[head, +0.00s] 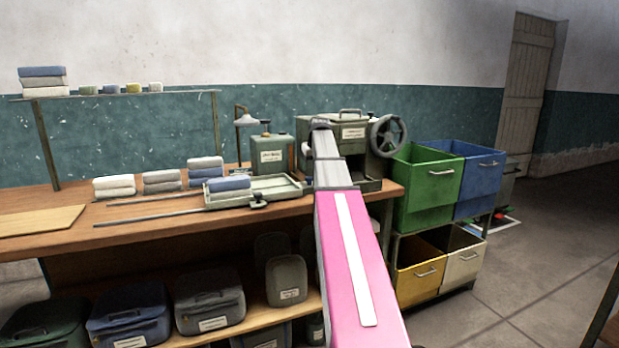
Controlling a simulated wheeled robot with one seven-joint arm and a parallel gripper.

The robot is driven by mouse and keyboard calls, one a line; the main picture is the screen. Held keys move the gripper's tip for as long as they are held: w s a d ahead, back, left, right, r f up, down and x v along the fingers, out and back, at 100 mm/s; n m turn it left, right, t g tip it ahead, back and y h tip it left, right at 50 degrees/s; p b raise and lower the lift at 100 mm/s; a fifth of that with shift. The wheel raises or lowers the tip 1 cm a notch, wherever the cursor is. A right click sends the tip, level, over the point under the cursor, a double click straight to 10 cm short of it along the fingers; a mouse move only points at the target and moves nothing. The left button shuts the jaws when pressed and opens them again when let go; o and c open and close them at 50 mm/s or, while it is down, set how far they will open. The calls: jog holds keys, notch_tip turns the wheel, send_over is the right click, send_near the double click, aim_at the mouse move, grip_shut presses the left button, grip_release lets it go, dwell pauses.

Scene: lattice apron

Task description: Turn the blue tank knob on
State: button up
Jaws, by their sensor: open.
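I cannot make out a blue tank knob in the head view. A small grey-green tank-like box (270,156) with a pale label and a small fitting on top stands on the bench. Beside it is a larger grey-green machine (352,131) with a label, a top handle and a dark handwheel (388,136) on its right. My pink and grey arm reaches from the bottom of the picture toward this machine and covers part of its front. My gripper cannot be made out beyond the arm links.
The wooden bench (150,236) holds folded cloth stacks, a metal tray (280,190) and a lamp (247,119). Green (425,190), blue (480,185), yellow (419,280) and cream (462,266) bins stand at its right end. Bags fill the lower shelf. Floor at right is mostly clear.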

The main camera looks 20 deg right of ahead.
aim_at(310, 178)
jog(key=shift+x, duration=3.15)
jog(key=c, duration=0.9)
